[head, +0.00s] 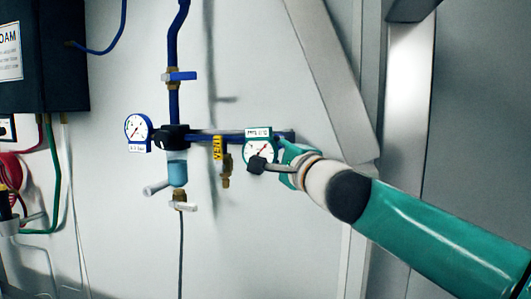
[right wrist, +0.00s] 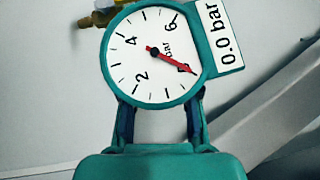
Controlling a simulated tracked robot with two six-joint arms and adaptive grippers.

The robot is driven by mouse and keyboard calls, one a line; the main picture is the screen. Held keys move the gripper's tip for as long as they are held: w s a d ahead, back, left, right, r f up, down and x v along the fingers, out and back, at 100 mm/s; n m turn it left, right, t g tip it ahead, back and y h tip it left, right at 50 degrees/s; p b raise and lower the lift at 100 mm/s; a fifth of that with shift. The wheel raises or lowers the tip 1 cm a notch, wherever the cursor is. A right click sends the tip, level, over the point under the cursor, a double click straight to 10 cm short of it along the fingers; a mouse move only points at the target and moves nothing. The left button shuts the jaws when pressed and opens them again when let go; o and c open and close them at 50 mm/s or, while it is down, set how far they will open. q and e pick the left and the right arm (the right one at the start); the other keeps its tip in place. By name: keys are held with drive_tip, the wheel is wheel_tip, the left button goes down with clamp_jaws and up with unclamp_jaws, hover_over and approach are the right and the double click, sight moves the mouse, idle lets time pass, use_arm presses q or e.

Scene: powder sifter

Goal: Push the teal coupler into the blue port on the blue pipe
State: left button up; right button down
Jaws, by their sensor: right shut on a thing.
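A teal-rimmed gauge (head: 259,149) reading 0.0 bar is in front of the right part of the horizontal blue pipe (head: 203,137). It fills the top of the right wrist view (right wrist: 153,55), dial facing that camera. My right gripper (head: 288,154) is shut on this gauge piece, with a finger on each side below the dial in the right wrist view (right wrist: 160,115). No separate teal coupler body can be made out. The blue port is not clearly visible, and I cannot tell whether the held piece touches the pipe. My left gripper is not in view.
A blue gauge (head: 137,130) and a pale blue filter bowl (head: 177,172) are on the pipe's left. A yellow-tagged brass fitting (head: 219,160) hangs left of the teal gauge. A slanted grey beam (head: 332,80) stands right.

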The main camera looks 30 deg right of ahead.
drive_tip(key=shift+w+d+p, duration=0.45)
drive_tip(key=shift+w+d, duration=0.8)
drive_tip(key=shift+d, duration=0.2)
drive_tip(key=shift+w+d, duration=0.1)
drive_tip(key=shift+d, duration=0.05)
drive_tip(key=c, duration=0.8)
unclamp_jaws()
drive_tip(key=shift+o, duration=0.2)
